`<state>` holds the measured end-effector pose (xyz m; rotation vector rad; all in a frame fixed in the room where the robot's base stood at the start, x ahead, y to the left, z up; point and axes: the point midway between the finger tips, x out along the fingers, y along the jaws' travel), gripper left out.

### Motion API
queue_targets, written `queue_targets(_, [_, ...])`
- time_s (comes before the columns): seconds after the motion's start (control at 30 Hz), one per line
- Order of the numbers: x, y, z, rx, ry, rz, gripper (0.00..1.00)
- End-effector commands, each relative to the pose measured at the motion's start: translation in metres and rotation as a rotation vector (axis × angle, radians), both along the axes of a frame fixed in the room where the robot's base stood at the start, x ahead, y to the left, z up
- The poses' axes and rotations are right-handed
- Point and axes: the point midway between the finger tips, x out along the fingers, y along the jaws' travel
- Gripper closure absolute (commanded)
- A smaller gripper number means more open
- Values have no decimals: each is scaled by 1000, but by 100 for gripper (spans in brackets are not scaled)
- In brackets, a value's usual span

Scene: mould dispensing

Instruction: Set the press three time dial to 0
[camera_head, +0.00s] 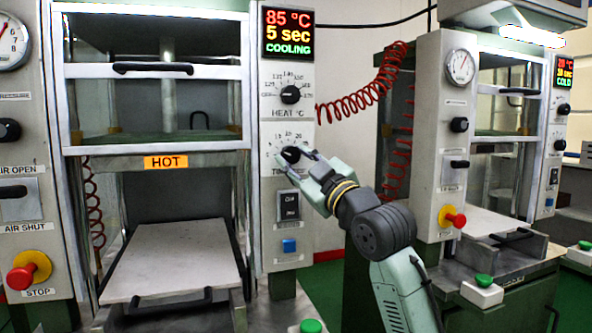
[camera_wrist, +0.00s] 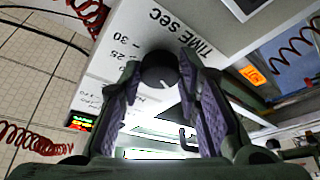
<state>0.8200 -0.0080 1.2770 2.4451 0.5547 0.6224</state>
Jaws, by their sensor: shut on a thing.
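My gripper (camera_head: 297,160) is at the black time dial (camera_head: 290,154) on the nearer press's control panel. In the wrist view, the gripper's purple-padded fingers (camera_wrist: 160,80) stand on either side of the round black dial (camera_wrist: 158,68), shut on it. A white pointer mark shows on the dial's lower right edge. "TIME SEC", 30 and 25 are readable beside it; the other numbers are partly hidden by the fingers. The display (camera_head: 287,32) above reads 85 °C, 5 sec, COOLING. No press number is readable.
The heat dial (camera_head: 290,94) sits just above the time dial. A rocker switch (camera_head: 288,205) and a blue button (camera_head: 289,246) are below. A HOT sign (camera_head: 166,162) hangs on this press. A red coiled hose (camera_head: 365,95) and a second press (camera_head: 455,130) stand to the right.

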Motion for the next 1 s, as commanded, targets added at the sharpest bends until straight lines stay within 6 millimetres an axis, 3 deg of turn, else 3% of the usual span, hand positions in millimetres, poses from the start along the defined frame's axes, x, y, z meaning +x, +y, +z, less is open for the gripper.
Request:
queue_targets(0.5, [1, -2, 3, -335, -107, 0, 97])
queue_targets(1.0, [1, -2, 2, -405, -129, 0, 97])
